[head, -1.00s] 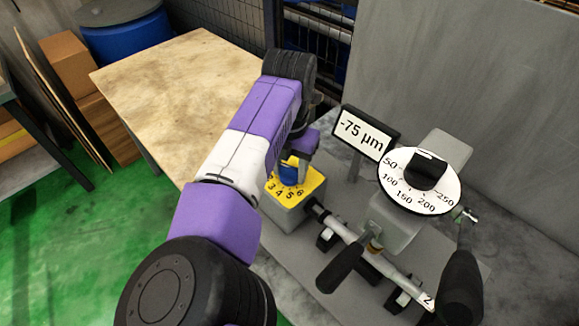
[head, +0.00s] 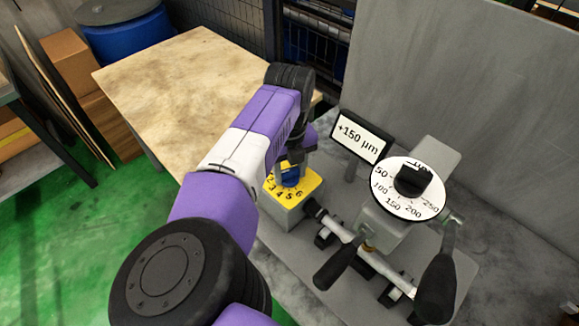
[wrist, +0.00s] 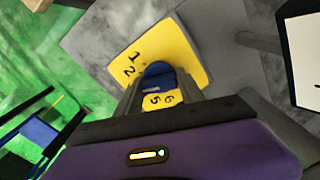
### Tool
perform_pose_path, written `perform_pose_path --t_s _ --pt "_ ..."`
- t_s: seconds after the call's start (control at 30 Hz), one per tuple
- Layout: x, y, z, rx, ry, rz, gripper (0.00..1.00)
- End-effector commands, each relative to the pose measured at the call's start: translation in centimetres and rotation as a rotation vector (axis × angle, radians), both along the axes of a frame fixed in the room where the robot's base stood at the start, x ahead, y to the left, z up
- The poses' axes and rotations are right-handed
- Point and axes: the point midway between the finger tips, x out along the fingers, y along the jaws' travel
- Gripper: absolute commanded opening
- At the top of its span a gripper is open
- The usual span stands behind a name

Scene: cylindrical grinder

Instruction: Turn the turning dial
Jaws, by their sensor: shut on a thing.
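The blue turning dial (head: 290,178) sits on a grey block with a yellow numbered plate (head: 310,184). The figures 2 to 6 show on the plate in the head view; the wrist view shows 1, 2, 5 and 6. My gripper (wrist: 160,88) is shut on the blue dial (wrist: 157,70), with its fingers on either side. My wrist and fingers hide part of the dial and plate. The display sign (head: 361,138) right of the dial reads +150 µm.
A white round scale (head: 400,205) with a black knob (head: 412,180) stands right of the dial. Black-handled levers (head: 335,265) and a horizontal shaft are in front of it. A wooden table (head: 185,90) is behind left, and a grey panel (head: 460,90) stands behind.

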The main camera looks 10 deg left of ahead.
Motion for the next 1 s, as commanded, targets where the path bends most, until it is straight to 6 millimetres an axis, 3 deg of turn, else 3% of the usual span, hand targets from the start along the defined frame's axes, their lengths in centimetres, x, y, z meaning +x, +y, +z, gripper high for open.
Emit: perform_pose_path --t_s 0.3,0.83,0.87,0.93,1.0 --pt "0.12 0.07 0.23 0.001 -0.004 0.113 0.05" --pt "0.14 0.1 0.18 0.003 -0.004 0.131 0.05" --pt "0.14 0.1 0.19 0.003 -0.004 0.131 0.51" --pt "0.13 0.1 0.18 0.002 -0.003 0.131 0.65" --pt "0.11 0.07 0.14 0.002 -0.003 0.131 0.65"
